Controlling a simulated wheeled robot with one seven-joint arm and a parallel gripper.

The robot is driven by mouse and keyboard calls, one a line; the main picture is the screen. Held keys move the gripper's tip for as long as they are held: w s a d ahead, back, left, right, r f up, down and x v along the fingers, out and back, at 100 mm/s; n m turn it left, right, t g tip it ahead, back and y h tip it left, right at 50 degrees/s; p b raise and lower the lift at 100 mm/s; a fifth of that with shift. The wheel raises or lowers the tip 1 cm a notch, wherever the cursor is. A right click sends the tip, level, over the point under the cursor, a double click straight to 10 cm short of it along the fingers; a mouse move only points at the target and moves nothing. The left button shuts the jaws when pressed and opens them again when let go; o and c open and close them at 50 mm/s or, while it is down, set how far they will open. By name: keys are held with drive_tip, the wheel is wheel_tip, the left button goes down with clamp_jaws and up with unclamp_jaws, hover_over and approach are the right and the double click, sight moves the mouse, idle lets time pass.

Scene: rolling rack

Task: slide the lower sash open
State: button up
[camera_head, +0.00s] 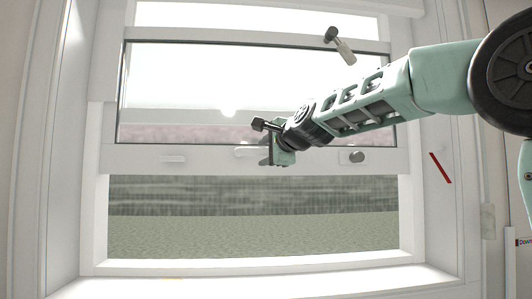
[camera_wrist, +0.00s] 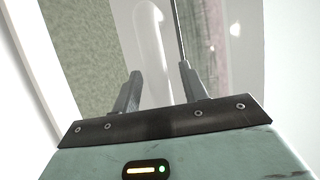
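The lower sash (camera_head: 215,161) is a white frame with a glass pane. It stands raised in the head view, with a wide open gap below its bottom rail. A white handle on that rail (camera_head: 243,151) is partly hidden by my gripper (camera_head: 270,146). In the wrist view a rounded white handle (camera_wrist: 152,45) runs upward between the two grey fingertips (camera_wrist: 160,72). The fingers are apart, one on each side of the handle, with a gap visible at the right finger. Contact with the handle is not clear.
Another white handle (camera_head: 172,158) is on the rail at left, and a round grey knob (camera_head: 355,157) at right. A latch (camera_head: 341,46) hangs at the upper right of the window. The white sill (camera_head: 250,282) is clear. A red strip (camera_head: 440,168) marks the right frame.

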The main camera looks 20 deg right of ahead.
drive_tip(key=shift+s, duration=0.1)
drive_tip(key=b+v, duration=1)
drive_tip(key=v, duration=0.7)
drive_tip(key=shift+b, duration=0.4)
drive_tip(key=shift+s, duration=0.15)
